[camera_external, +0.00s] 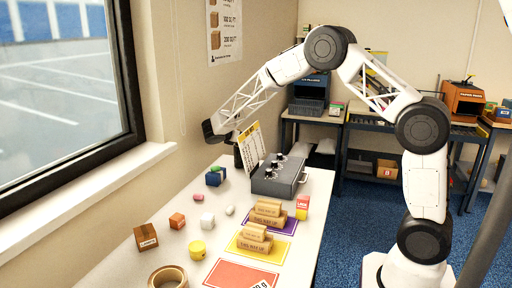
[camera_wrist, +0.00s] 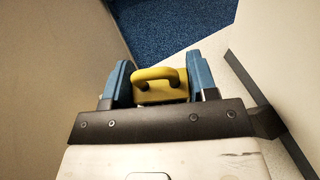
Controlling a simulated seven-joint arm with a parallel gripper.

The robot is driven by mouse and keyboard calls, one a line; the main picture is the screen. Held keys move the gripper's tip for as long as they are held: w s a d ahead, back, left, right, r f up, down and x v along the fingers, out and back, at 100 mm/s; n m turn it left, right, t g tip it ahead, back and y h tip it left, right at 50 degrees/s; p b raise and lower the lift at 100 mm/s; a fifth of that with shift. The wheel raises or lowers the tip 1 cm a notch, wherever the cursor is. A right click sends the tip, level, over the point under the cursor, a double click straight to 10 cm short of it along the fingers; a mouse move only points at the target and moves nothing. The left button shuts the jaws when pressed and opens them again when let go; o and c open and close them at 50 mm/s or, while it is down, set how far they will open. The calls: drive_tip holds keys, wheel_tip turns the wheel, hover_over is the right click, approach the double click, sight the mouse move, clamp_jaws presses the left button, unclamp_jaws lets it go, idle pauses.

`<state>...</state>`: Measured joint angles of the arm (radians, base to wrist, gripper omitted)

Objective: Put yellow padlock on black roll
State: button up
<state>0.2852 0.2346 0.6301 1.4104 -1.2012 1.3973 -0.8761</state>
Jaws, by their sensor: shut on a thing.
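The yellow padlock (camera_wrist: 150,96) is between the two blue fingers of my gripper (camera_wrist: 160,80) in the wrist view. My gripper is shut on its body, and its rounded shackle stands up between the fingertips. In the external view the end of my arm is above the far left part of the table, near the wall; the fingers and padlock cannot be made out there. I cannot clearly pick out a black roll in either view. A dark shape (camera_external: 238,156) stands beside the tilted card, partly hidden, and I cannot tell what it is.
A tilted printed card (camera_external: 251,148) and a grey box with knobs (camera_external: 278,181) stand near the arm's end. A blue block (camera_external: 215,176), a yellow object (camera_external: 198,250), a carton (camera_external: 146,237) and stacked brown bars (camera_external: 255,236) are on the white table. The window wall bounds the left.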

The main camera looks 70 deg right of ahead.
drive_tip(key=shift+f, duration=0.1)
drive_tip(key=o, duration=1.1)
drive_tip(key=v, duration=0.7)
drive_tip(key=shift+w+a, duration=0.15)
drive_tip(key=shift+a, duration=0.05)
idle(0.5)
